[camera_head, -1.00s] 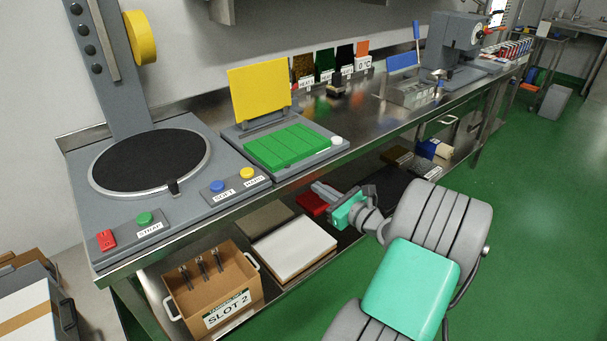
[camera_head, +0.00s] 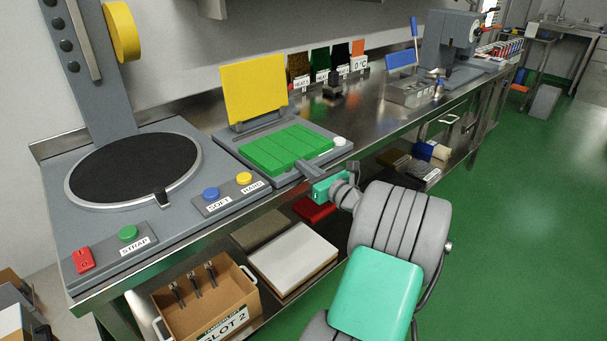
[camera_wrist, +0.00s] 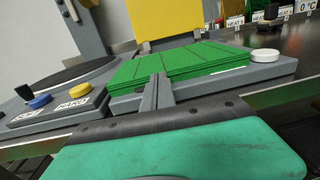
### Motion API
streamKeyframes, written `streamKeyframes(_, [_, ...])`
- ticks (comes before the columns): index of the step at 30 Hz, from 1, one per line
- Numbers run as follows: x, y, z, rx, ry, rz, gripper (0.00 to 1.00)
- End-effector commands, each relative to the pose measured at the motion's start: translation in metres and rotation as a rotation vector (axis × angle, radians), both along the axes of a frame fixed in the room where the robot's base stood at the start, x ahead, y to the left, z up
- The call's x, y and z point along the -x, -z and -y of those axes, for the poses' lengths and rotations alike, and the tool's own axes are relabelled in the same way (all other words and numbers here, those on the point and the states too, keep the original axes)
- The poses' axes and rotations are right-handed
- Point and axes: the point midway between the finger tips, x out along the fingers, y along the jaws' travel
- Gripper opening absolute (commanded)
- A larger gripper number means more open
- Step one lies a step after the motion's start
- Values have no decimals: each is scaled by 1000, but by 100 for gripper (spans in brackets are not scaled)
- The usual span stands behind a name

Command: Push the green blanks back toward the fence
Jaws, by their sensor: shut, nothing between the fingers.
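The green blanks (camera_head: 284,147) lie in a flat stacked block on a grey plate (camera_head: 338,152) on the steel bench. A yellow upright panel (camera_head: 254,90) with a grey bar (camera_head: 256,121) at its foot stands behind them; I cannot tell which part is the fence. My gripper (camera_head: 303,164) is shut and empty, at the front edge of the blanks. In the wrist view the closed fingertips (camera_wrist: 160,79) overlap the front face of the blanks (camera_wrist: 178,62); I cannot tell whether they touch.
A white round knob (camera_head: 339,141) sits at the plate's right corner. Left of the plate are a yellow button (camera_head: 244,178), a blue button (camera_head: 211,194) and a black round turntable (camera_head: 135,168). Boxes sit on the shelf below.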

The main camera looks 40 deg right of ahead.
Motion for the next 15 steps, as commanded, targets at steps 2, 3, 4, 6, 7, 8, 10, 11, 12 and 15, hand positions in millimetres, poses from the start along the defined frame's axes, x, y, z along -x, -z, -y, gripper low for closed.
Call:
streamKeyframes(2, [-1, -1, 0, 0, -1, 0, 0])
streamKeyframes(3, [-1, -1, 0, 0, -1, 0, 0])
streamKeyframes(4, [-1, -1, 0, 0, -1, 0, 0])
streamKeyframes(6, [-1, -1, -1, 0, -3, 0, 0])
streamKeyframes(7, [-1, -1, -1, 0, -3, 0, 0])
streamKeyframes(8, [-1, -1, -2, 0, -3, 0, 0])
streamKeyframes(10, [-5, -3, -2, -1, -4, 0, 0])
streamKeyframes(11, [-8, -4, -1, -1, -5, -1, 0])
streamKeyframes(12, [-14, -6, -1, -2, -6, -1, 0])
streamKeyframes(15, [-34, -7, -1, -3, -8, -2, 0])
